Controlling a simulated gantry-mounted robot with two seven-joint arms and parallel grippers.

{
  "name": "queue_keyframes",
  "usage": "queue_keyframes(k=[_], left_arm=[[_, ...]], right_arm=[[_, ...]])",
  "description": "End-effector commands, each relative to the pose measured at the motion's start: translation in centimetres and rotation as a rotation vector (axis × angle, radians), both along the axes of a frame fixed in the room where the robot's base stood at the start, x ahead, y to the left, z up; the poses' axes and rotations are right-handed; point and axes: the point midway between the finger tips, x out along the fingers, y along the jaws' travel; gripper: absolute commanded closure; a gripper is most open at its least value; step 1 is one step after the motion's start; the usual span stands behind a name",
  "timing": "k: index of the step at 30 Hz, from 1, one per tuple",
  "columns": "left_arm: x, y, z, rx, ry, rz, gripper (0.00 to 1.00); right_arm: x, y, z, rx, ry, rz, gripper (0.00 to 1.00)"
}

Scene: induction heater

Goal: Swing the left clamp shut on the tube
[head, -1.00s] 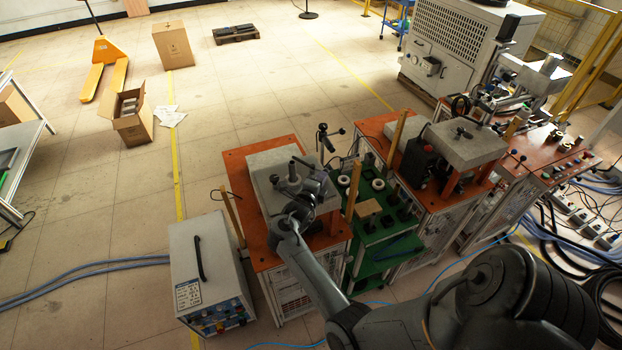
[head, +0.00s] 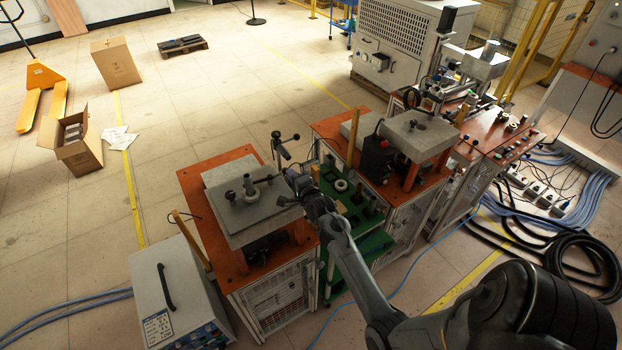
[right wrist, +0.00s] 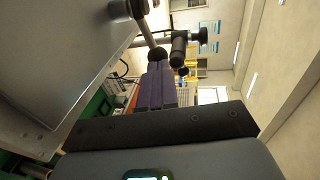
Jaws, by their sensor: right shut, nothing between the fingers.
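The left heater station has an orange top with a thick grey plate (head: 225,215) on it. A dark clamp with a round hub (head: 248,188) stands on the plate, and its lever points right toward my right gripper (head: 288,188). That gripper is shut and empty beside the plate's right edge. In the right wrist view, its closed fingers (right wrist: 157,75) are just below the lever's black ball end (right wrist: 158,53); I cannot tell if they touch. I cannot make out the tube. My left gripper is out of view.
A black-handled stand (head: 281,148) rises behind the plate; its black grip (right wrist: 180,48) is close to the fingers in the wrist view. A second station with a grey block (head: 420,137) stands beyond.

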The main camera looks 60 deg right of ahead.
Motion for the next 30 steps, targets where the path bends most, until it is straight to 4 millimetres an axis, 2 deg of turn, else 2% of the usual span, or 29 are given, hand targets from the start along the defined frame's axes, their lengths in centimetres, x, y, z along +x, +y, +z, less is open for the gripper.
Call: queue_keyframes(k=[10,30], left_arm=[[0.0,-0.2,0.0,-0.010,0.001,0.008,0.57],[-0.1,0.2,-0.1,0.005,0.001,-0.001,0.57]], right_arm=[[1.3,-0.8,0.1,-0.001,-0.001,0.008,1.00],[1.3,-1.3,-0.4,0.006,0.007,0.001,1.00]])
